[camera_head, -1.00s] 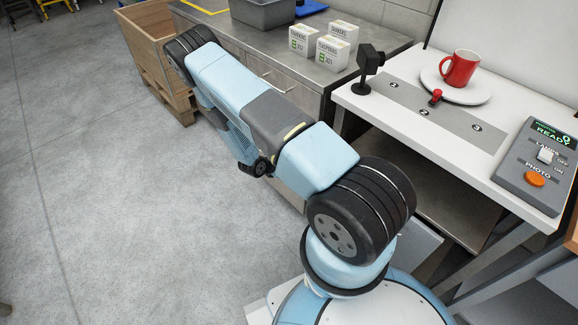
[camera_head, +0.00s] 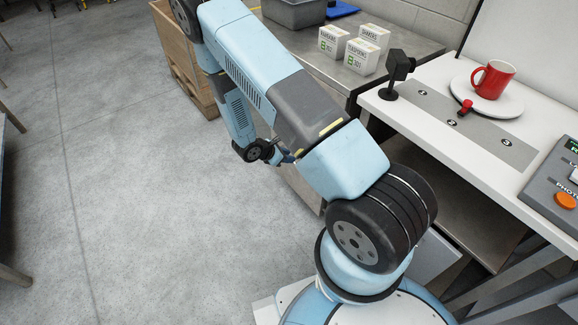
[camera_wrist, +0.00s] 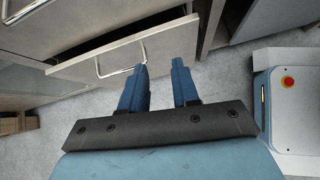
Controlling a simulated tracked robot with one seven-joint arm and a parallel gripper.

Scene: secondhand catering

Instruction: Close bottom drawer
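In the wrist view the bottom drawer (camera_wrist: 170,47) stands partly pulled out, with a dark gap between its pale front and the cabinet. Its bar handle (camera_wrist: 121,70) is on the front, left of my fingers. My gripper (camera_wrist: 160,66) is open and empty, its two blue fingers pointing at the drawer front near the handle. I cannot tell whether the fingertips touch it. In the head view my arm hides most of the drawers and the gripper. The steel-topped cabinet (camera_head: 335,76) is behind the arm.
Another drawer (camera_wrist: 80,22) with a handle is above the bottom one. A white table (camera_head: 440,118) with a red mug (camera_head: 493,79) on a plate stands to the right. A wooden crate (camera_head: 184,62) is at the back left. Open grey floor (camera_head: 130,200) lies left.

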